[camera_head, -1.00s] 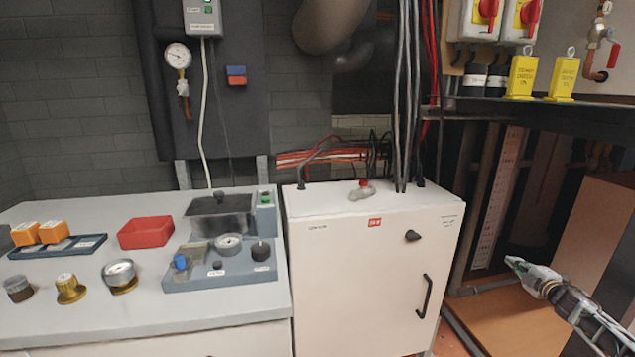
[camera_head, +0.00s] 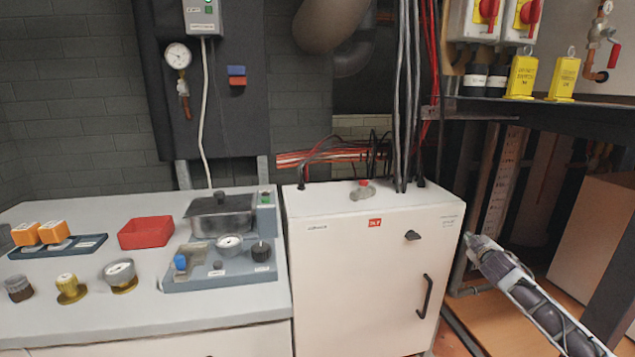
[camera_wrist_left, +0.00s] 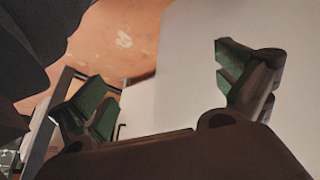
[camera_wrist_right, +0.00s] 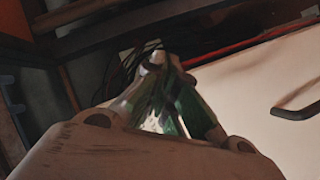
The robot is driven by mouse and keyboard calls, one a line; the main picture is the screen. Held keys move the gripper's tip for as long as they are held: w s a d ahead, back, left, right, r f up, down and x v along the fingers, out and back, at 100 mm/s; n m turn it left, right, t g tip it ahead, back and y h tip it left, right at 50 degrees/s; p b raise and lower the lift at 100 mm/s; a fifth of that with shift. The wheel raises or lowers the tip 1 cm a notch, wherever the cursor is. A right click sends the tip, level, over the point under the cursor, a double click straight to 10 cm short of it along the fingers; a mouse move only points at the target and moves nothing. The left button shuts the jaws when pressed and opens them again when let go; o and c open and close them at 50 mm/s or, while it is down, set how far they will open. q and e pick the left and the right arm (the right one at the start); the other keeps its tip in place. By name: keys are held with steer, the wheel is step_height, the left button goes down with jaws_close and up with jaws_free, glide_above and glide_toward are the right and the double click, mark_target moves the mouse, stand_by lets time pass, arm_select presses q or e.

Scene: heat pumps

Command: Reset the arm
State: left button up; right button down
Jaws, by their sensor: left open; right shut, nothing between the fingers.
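My right gripper (camera_head: 472,241) comes in from the lower right in the head view, in front of the right edge of the white cabinet (camera_head: 340,270) and the shelf bay. In the right wrist view its green-padded fingers (camera_wrist_right: 165,95) are together with nothing between them. My left gripper is outside the head view. In the left wrist view its two green-padded fingers (camera_wrist_left: 165,90) stand wide apart, empty, in front of a pale surface and an orange-brown floor.
The grey bench holds a red bin (camera_head: 146,232), a blue tray (camera_head: 60,246) with orange-topped items, several knobs and gauges, and a grey fixture (camera_head: 220,270). The cabinet has a dark handle (camera_head: 425,296). Yellow tags (camera_head: 522,76) stand on the dark shelf (camera_head: 500,104).

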steer(key=s+a+f+m+g+y, duration=0.1)
steer(key=s+a+f+y, duration=0.15)
steer(key=s+a, duration=0.65)
steer(key=s+a+f+g+y, duration=0.15)
steer(key=s+a+f, duration=0.3)
steer(key=a, duration=0.85)
steer(key=s+a+f+m+g+y, duration=0.1)
steer(key=s+a+f+y, duration=0.2)
steer(key=s+a, duration=0.6)
arm_select(q)
steer(key=shift+f+p, duration=0.2)
steer(key=shift+p, duration=0.55)
arm_select(e)
steer(key=s+a+f+m+g, duration=0.2)
steer(key=s+a+f+g, duration=0.1)
steer(key=s+f, duration=0.7)
steer(key=s+a+f+m+g, duration=0.2)
steer(key=s+a+f+g, duration=0.1)
steer(key=s+f, duration=0.7)
steer(key=s, duration=0.4)
steer(key=shift+s+a+y, duration=0.2)
steer(key=shift+a+y, duration=0.15)
steer(key=shift+y, duration=0.05)
arm_select(q)
steer(key=shift+a+f+p, duration=0.15)
steer(key=shift+f+p, duration=0.05)
steer(key=shift+p, duration=0.3)
arm_select(e)
steer(key=shift+d+f, duration=0.1)
steer(key=shift+f, duration=0.15)
